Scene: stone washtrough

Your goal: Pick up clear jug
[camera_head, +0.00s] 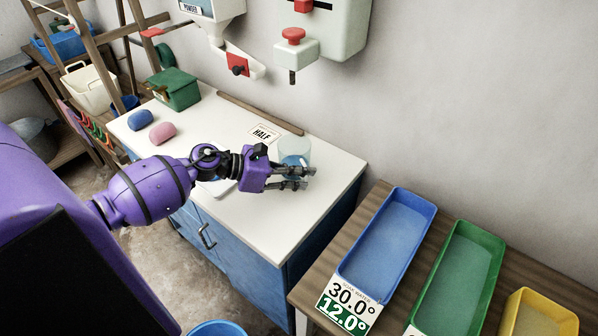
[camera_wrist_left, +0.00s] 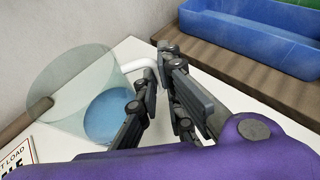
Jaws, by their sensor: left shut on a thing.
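The clear jug (camera_head: 295,147) is a see-through vessel with blue liquid or a blue base low in it. It looks upright over the white counter (camera_head: 315,205); I cannot tell whether its bottom touches. In the left wrist view the jug (camera_wrist_left: 68,82) is at the left, and its white handle (camera_wrist_left: 138,65) runs between the fingers. My left gripper (camera_head: 307,178) is shut on the jug's handle, at the jug's near side. The fingers partly hide the handle and lower jug. My right gripper is not in view.
A "HALF" card (camera_head: 264,134) lies left of the jug. Blue (camera_head: 141,119) and pink (camera_head: 162,133) rounded pieces and a green box (camera_head: 174,90) are farther left. Dispensers (camera_head: 293,50) hang above on the wall. Blue (camera_head: 424,213), green and yellow trays stand on a wooden bench at right.

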